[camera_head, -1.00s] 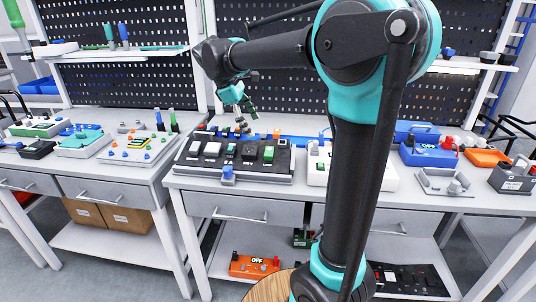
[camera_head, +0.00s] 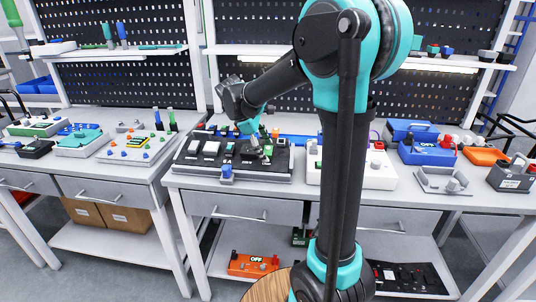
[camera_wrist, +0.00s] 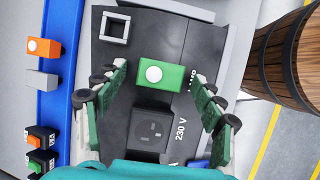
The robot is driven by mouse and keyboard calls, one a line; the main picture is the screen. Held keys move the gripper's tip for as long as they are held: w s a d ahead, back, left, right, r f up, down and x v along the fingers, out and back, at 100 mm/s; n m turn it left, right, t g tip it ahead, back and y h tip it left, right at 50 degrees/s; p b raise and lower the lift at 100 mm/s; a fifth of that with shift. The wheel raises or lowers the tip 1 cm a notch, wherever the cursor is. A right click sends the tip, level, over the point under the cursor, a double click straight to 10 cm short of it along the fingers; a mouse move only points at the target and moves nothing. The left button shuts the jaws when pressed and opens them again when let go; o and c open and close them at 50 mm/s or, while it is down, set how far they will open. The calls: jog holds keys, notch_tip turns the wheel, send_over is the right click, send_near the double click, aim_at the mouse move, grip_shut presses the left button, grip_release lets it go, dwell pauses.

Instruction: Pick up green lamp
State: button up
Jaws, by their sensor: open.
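The green lamp (camera_wrist: 160,75) is a green block with a round white spot on its top. In the wrist view it sits on a dark panel (camera_wrist: 190,22), above a black socket marked 230 V (camera_wrist: 151,130). My gripper (camera_wrist: 157,80) is open, with one green finger on each side of the lamp and visible gaps on both sides. I cannot tell how high the fingertips are above the panel. In the head view my gripper (camera_head: 256,147) is low over the right part of the panel, and the lamp is mostly hidden there.
A square grey frame (camera_wrist: 115,27) stands on the panel near the left finger. A blue rail (camera_wrist: 62,60) with orange and grey blocks lies to the left. A white box (camera_head: 378,172) stands right of the panel. A wooden barrel (camera_wrist: 290,60) is beyond the table.

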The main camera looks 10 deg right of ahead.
jog(key=shift+f, duration=0.1)
jog(key=shift+c, duration=0.3)
jog(key=c, duration=1.2)
jog(key=shift+o, duration=0.2)
